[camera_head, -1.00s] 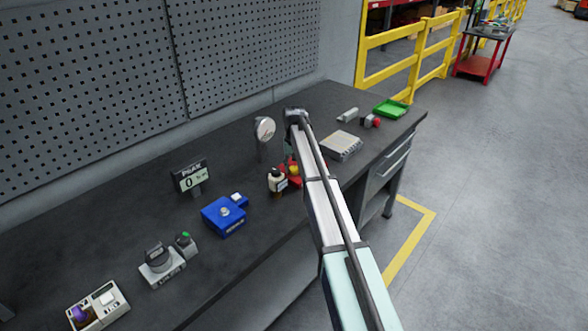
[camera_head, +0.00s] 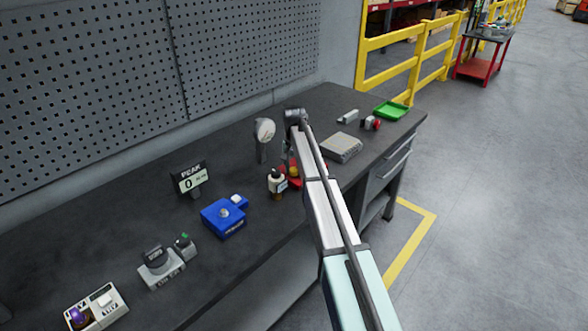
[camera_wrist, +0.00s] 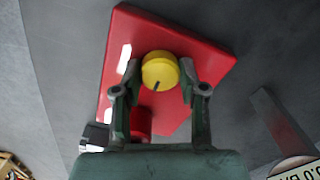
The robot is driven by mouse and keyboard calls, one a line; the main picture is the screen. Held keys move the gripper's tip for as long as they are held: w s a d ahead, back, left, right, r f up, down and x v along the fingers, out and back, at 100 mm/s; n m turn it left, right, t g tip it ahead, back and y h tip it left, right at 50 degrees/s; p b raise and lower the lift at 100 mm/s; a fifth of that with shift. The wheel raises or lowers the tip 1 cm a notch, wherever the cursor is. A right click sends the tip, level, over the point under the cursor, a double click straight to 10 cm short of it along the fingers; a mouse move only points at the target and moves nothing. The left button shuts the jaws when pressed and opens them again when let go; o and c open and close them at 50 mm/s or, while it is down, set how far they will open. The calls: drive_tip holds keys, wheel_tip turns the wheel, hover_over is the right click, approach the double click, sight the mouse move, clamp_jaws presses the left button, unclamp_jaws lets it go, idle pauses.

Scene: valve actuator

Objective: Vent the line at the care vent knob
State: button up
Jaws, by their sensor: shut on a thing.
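A round yellow knob (camera_wrist: 160,68) with a dark pointer mark sits on a red base (camera_wrist: 205,58) in the wrist view. The mark points down and slightly left in that view. My gripper (camera_wrist: 160,75) has one finger on each side of the knob and is shut on it. A red cylinder (camera_wrist: 141,122) on the base shows just below the knob, partly behind the left finger. In the head view the yellow knob (camera_head: 294,171) and the red base (camera_head: 290,183) are partly hidden by my arm. No label naming the knob is readable.
A round dial gauge (camera_head: 265,131) stands behind the red base. A small bottle (camera_head: 277,183) and a blue box (camera_head: 225,217) are left of it. A display (camera_head: 190,179) reads PEAK 0.

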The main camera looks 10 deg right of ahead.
sight(294, 169)
drive_tip(key=shift+f, duration=0.1)
drive_tip(key=o, duration=1.1)
drive_tip(key=shift+o, duration=0.2)
wheel_tip(294, 169, up, 12)
